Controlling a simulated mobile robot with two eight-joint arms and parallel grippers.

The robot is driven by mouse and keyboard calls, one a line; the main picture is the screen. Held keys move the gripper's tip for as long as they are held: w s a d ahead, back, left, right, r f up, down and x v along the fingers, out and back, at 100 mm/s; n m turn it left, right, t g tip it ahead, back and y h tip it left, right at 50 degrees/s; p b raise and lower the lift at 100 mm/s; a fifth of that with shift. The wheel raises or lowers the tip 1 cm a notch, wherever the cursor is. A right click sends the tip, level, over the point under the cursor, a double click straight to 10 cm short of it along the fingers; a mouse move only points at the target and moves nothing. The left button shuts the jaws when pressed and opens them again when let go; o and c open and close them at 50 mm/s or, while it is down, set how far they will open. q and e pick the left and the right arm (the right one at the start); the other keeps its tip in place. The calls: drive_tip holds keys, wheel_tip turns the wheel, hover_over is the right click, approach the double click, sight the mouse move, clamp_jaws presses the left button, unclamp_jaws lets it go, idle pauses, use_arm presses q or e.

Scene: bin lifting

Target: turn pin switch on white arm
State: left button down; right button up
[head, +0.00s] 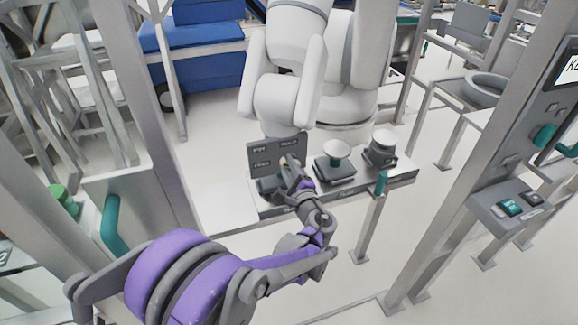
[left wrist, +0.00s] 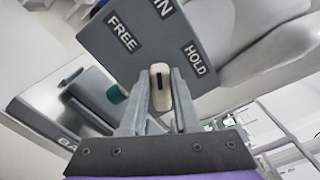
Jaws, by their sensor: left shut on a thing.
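The pin switch (left wrist: 161,88) is a cream knob with a dark slot, in the middle of the left wrist view. My left gripper (left wrist: 161,100) is shut on it, with one grey finger on each side. A grey label plate (left wrist: 135,45) behind the knob reads FREE, HOLD and a cut-off word ending in IN. In the head view my left gripper (head: 288,168) reaches this plate (head: 262,160) at the left end of a narrow bench and hides most of the switch. The white arm (head: 285,100) stands behind the bench. My right gripper is not in view.
On the bench (head: 405,176), a white round-topped control (head: 336,150) and another knob (head: 382,150) stand right of the plate. A teal handle (head: 381,183) is at the front. Metal posts flank the bench; a control box (head: 510,208) is on the right one.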

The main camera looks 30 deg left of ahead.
use_arm(q)
drive_tip(key=n, duration=0.3)
drive_tip(key=f+n, duration=0.1)
drive_tip(key=n, duration=0.1)
drive_tip(key=shift+s+a+n+b, duration=0.1)
drive_tip(key=shift+n+b, duration=0.2)
drive_tip(key=shift+n, duration=0.1)
idle(0.4)
drive_tip(key=c, duration=0.6)
unclamp_jaws()
drive_tip(key=shift+c, duration=0.2)
drive_tip(key=v, duration=1.1)
drive_tip(key=shift+b, duration=0.3)
drive_tip(key=shift+a, duration=0.1)
